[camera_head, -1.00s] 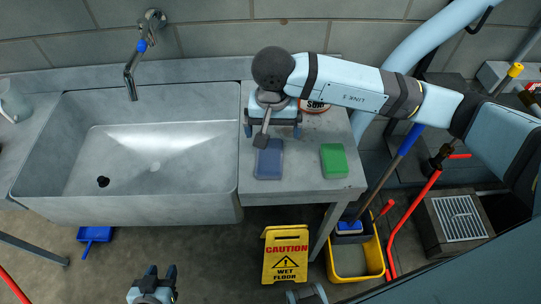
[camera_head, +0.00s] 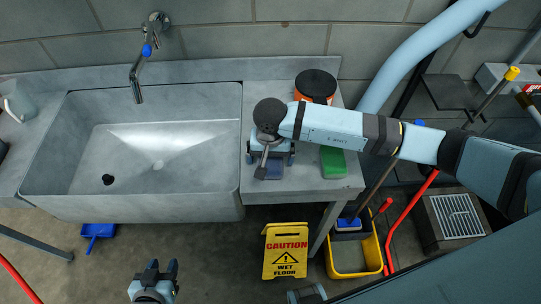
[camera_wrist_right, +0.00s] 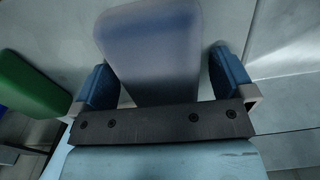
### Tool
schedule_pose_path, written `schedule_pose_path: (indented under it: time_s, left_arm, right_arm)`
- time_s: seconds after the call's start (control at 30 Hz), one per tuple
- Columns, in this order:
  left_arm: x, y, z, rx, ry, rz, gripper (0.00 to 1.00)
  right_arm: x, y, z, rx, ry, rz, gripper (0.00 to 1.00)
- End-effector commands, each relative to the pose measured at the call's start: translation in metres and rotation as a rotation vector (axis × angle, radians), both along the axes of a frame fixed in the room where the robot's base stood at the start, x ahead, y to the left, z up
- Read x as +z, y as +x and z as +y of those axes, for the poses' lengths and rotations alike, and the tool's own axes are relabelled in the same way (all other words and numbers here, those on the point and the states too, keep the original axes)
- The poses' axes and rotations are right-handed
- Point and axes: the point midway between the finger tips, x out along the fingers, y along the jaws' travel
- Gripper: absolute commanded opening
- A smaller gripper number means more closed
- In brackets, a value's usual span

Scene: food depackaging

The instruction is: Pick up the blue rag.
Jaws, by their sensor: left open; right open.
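The blue rag (camera_head: 273,173) is a flat, rounded block on the grey counter right of the sink. My right gripper (camera_head: 271,157) is over its far part and hides much of it. In the right wrist view the rag (camera_wrist_right: 150,40) lies between the two blue fingers of my right gripper (camera_wrist_right: 163,80). The fingers are apart, with a gap visible on both sides of the rag. My left gripper (camera_head: 153,270) is open and empty, low at the bottom of the head view, away from the counter.
A green block (camera_head: 333,163) lies right of the rag, partly hidden by my right arm; it also shows in the wrist view (camera_wrist_right: 30,75). An orange tub with a black lid (camera_head: 316,84) stands behind. The sink (camera_head: 240,150) is left. A yellow caution sign (camera_head: 285,250) stands below.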

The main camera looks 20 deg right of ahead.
Motion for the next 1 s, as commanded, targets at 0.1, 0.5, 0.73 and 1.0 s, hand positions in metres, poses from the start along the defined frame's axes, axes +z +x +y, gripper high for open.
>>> schedule_pose_path:
  time_s: [0.1, 0.5, 0.73, 1.0]
  left_arm:
    - [0.000, 0.000, 0.000, 0.000, 0.000, 0.000, 0.43]
    - [0.000, 0.000, 0.001, 0.000, 0.001, 0.000, 0.43]
    - [-0.002, 0.000, 0.001, 0.000, 0.001, 0.000, 0.43]
    - [-0.009, 0.000, 0.001, 0.000, 0.001, 0.000, 0.43]
  right_arm:
    - [0.000, 0.000, 0.000, 0.000, 0.000, 0.000, 0.98]
    - [0.000, 0.000, 0.000, 0.000, 0.000, 0.001, 0.47]
    - [0.007, 0.000, 0.000, 0.000, 0.000, 0.000, 0.47]
    - [0.047, 0.001, 0.000, 0.001, 0.002, -0.004, 0.47]
